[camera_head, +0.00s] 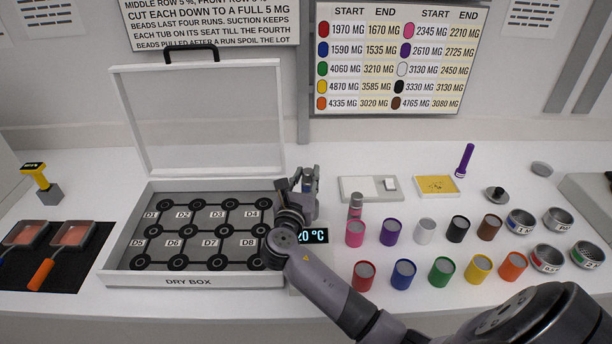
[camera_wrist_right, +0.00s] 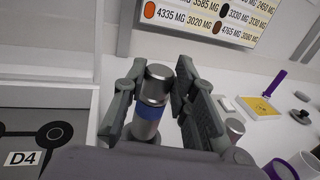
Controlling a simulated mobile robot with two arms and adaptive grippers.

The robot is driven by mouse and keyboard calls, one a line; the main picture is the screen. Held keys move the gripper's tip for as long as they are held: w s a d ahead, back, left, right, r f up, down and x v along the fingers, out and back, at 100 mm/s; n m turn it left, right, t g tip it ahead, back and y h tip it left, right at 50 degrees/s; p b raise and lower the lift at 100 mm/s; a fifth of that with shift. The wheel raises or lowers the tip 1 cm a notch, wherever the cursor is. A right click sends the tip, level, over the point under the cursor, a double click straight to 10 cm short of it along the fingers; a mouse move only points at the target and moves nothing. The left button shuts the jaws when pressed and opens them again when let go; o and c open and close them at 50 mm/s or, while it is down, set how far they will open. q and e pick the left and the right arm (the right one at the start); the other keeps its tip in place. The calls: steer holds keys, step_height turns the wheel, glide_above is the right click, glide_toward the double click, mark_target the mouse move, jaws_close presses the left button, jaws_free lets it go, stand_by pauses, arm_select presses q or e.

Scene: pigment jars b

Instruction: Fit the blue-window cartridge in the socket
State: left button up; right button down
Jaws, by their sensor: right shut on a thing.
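My right gripper (camera_head: 305,180) is shut on the blue-window cartridge, a grey metal cylinder with a blue band. The cartridge (camera_wrist_right: 154,88) stands roughly upright between the two fingers in the wrist view, its top showing above the band. In the head view only a small part of it shows between the fingers, just right of the dry box. A grey unit with a temperature display (camera_head: 313,236) stands below the gripper, mostly hidden by my right arm. I cannot make out the socket. My left gripper is not in view.
An open dry box (camera_head: 190,281) with labelled round seats lies left of the gripper. A second cartridge with a reddish band (camera_head: 355,206) stands to the right, behind the pink jar (camera_head: 355,236). Several coloured jars and metal bowls fill the right side. A white tray (camera_head: 352,196) lies behind.

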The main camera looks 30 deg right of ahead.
mark_target(307, 188)
stand_by(0.7)
steer(key=shift+p, duration=0.4)
steer(key=shift+p, duration=0.35)
steer(key=shift+f+b, duration=1.25)
steer(key=shift+f, duration=0.75)
steer(key=shift+r, duration=0.1)
steer(key=shift+r+p, duration=1.5)
steer(key=shift+p, duration=0.45)
steer(key=shift+p, duration=0.8)
stand_by(0.8)
steer(key=shift+f+b, duration=0.5)
steer(key=shift+f, duration=0.3)
